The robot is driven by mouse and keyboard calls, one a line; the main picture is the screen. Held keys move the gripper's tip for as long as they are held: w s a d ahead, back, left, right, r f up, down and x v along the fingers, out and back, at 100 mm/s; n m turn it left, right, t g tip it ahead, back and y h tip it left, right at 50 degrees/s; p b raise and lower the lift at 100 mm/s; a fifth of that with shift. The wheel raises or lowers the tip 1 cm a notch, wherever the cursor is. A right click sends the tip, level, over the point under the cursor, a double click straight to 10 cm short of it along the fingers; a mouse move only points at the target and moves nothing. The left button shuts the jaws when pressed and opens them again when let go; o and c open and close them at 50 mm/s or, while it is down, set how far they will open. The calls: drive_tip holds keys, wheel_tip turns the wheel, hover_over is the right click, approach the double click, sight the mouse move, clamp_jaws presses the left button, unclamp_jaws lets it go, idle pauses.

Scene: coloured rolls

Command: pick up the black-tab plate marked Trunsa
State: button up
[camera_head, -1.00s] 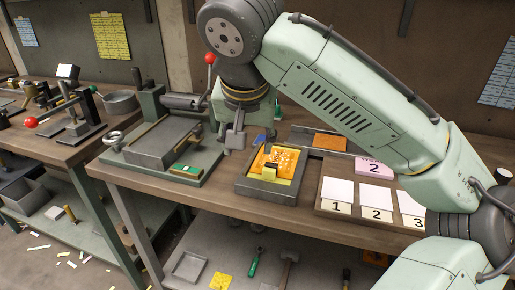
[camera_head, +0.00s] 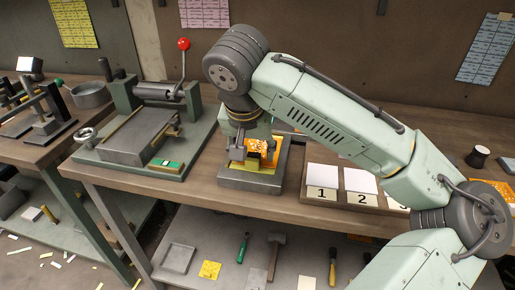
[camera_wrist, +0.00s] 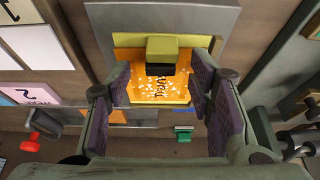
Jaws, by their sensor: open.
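An orange plate with white specks (camera_head: 268,148) lies in a grey tray (camera_head: 250,186) on the bench. In the wrist view the plate (camera_wrist: 158,91) shows dark lettering that I cannot read surely, and a yellow block with a black front (camera_wrist: 162,48) stands on it. I cannot tell whether the mark is Trunsa. My gripper (camera_wrist: 162,84) is open and empty, with its pads on either side of the plate in the picture. In the head view my gripper (camera_head: 242,148) is over the tray and hides part of the plate. Contact cannot be told.
A green vice-like press (camera_head: 140,140) with a green-topped piece (camera_head: 165,166) stands left of the tray. A rack with numbered cards (camera_head: 322,180) stands close on the right. Tools lie on the lower shelf. A red-knobbed lever (camera_head: 183,44) rises behind.

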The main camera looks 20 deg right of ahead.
drive_tip(key=shift+w+d+f, duration=0.1)
drive_tip(key=shift+w+f, duration=0.1)
drive_tip(key=shift+f, duration=0.45)
drive_tip(key=shift+c, duration=0.5)
drive_tip(key=c, duration=1)
drive_tip(key=shift+r, duration=0.1)
drive_tip(key=shift+c, duration=0.2)
